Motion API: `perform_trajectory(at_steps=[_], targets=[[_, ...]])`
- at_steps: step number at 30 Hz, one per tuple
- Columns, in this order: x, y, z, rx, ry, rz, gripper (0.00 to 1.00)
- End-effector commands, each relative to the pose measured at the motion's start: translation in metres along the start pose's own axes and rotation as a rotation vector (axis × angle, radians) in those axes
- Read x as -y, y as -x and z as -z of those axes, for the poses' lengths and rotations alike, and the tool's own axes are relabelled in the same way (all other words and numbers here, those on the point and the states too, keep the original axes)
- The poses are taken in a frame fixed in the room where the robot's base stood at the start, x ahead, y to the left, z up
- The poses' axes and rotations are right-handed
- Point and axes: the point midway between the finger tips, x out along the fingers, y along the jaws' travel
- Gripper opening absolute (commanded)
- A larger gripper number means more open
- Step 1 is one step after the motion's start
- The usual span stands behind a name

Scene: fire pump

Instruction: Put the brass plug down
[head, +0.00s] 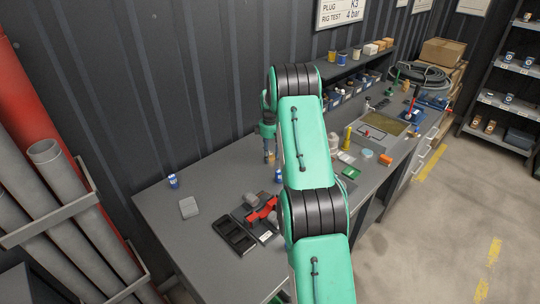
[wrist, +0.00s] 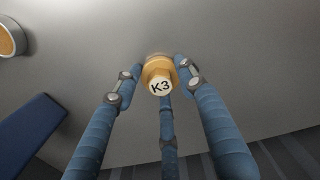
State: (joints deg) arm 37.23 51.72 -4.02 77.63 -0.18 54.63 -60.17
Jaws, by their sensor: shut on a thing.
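The brass plug (wrist: 160,76) shows in the wrist view with a white round face marked K3. My gripper (wrist: 160,72) has its blue fingers closed around the plug, with a third finger behind it. The plug is at or just above the grey bench surface; I cannot tell whether it touches. In the head view my gripper (head: 269,152) points down over the grey workbench (head: 215,165), near the wall side. A small brass-coloured spot, the plug (head: 270,157), shows at its fingertips, partly hidden.
A blue-labelled can (head: 173,181) and a grey block (head: 189,207) stand on the left of the bench. A black tray (head: 235,236) and a red tool (head: 262,210) lie in front. Bare bench lies left of my gripper. A shelf with bins (head: 350,90) stands behind right.

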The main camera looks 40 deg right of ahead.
Motion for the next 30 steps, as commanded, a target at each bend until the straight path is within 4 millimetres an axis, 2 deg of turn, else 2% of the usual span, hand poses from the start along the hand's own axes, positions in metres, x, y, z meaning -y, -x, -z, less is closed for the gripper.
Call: perform_trajectory(at_steps=[10, 11, 13, 14, 25, 30], targets=[[0.0, -0.001, 0.0, -0.001, 0.0, -0.001, 0.06], [0.0, -0.002, 0.0, 0.0, 0.0, -0.001, 0.42], [0.0, -0.002, 0.0, 0.0, 0.0, -0.001, 0.56], [0.0, -0.002, 0.0, 0.0, 0.0, -0.001, 0.59], [0.0, 0.0, 0.0, 0.0, 0.0, -0.001, 0.59], [-0.001, 0.011, 0.0, -0.001, 0.0, -0.002, 0.59]])
